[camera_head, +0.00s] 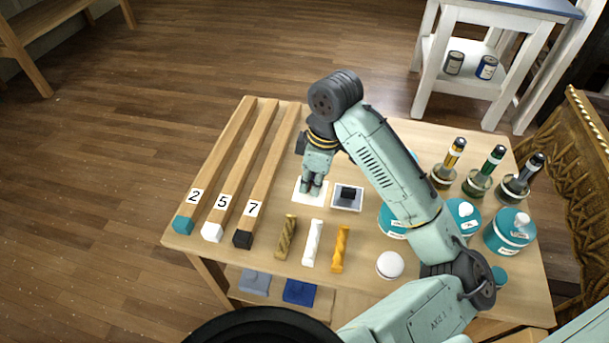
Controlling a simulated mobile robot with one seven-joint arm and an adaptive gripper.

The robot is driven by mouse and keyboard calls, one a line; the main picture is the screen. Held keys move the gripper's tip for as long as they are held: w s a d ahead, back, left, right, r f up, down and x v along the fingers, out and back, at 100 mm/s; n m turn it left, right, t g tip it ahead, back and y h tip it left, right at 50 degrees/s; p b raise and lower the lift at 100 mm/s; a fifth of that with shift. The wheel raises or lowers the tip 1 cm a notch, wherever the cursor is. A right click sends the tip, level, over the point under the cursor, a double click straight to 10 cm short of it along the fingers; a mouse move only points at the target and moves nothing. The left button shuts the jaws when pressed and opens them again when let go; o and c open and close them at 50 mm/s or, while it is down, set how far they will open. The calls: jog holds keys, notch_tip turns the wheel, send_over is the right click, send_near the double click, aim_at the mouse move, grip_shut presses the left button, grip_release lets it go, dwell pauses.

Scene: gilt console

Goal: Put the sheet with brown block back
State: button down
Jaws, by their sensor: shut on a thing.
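My gripper (312,190) points down over the middle of the table, at a white sheet (301,199). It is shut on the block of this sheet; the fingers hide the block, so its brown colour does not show. I cannot tell whether the sheet rests on the table or hangs just above it. Just to its right lies another pale sheet (341,206) with a dark block (348,193) on it.
Three long wooden bars (264,182) marked 2, 5 and 7 lie at left on the table (365,273). Three twisted sticks (313,243) lie in front. Teal jars (509,232), a white ball (390,265) and bottles with brushes (478,182) stand at right.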

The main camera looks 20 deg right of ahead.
jog(key=w, duration=0.3)
jog(key=shift+a+f, duration=0.1)
jog(key=shift+w+f+p, duration=0.15)
jog(key=shift+w+p, duration=0.2)
jog(key=shift+w, duration=0.05)
jog(key=shift+f+p, duration=0.3)
jog(key=shift+f, duration=1.4)
jog(key=shift+f, duration=0.15)
jog(key=c, duration=1.6)
grip_release()
jog(key=shift+c, duration=0.2)
notch_tip(320, 180, up, 12)
jog(key=s+d, duration=0.1)
jog(key=shift+d, duration=0.25)
